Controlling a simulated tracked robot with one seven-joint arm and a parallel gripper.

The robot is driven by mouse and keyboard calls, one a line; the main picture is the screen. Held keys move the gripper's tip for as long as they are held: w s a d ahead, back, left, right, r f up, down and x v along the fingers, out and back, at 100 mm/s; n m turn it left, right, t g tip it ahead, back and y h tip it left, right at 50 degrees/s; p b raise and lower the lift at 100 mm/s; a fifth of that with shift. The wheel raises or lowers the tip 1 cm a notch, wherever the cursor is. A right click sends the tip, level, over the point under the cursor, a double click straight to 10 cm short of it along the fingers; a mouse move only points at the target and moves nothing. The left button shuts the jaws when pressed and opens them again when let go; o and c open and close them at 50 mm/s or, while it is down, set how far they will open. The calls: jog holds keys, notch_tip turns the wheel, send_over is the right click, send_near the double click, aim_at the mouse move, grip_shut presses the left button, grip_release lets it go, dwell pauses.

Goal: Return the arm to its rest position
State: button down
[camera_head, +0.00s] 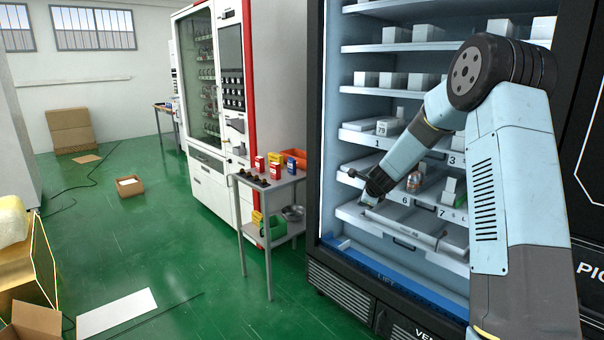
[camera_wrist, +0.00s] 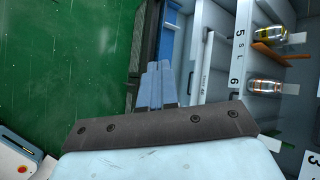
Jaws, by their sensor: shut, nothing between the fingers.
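My arm reaches from the lower right of the head view up to a dark elbow, then down and left into the open front of the dark vending machine (camera_head: 315,130). My gripper shows in the wrist view (camera_wrist: 157,68) with its two grey-blue fingers close together, shut and empty. In the head view the wrist end is by the left side of the lower shelves, in front of the drawer marked 6. The fingertips are too small there to make out clearly.
Shelves (camera_head: 395,47) with white boxes rise above my forearm. Small bottles (camera_wrist: 264,86) stand on the shelf to the right in the wrist view. A grey cart (camera_head: 270,182) with small boxes stands left of the machine. Green floor (camera_head: 150,230) is open farther left.

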jog(key=s+a+r+n+g, duration=0.1)
jog(key=s+a+r+n, duration=0.1)
jog(key=s+r+n, duration=0.6)
jog(key=s+a+r+n, duration=0.1)
jog(key=s+r+n, duration=0.3)
jog(key=s+r, duration=0.85)
jog(key=s+d+n, duration=0.1)
jog(key=s+n, duration=0.2)
jog(key=s, duration=0.7)
jog(key=s+d+n+g+h, duration=0.1)
jog(key=s+d+n, duration=0.1)
jog(key=s, duration=0.9)
jog(key=s+d+n, duration=0.1)
jog(key=s+n, duration=0.4)
jog(key=s, duration=0.6)
jog(key=shift+s+d+g+h, duration=0.15)
jog(key=shift+d+g+h, duration=0.2)
jog(key=shift+g+h, duration=0.05)
jog(key=shift+f, duration=0.1)
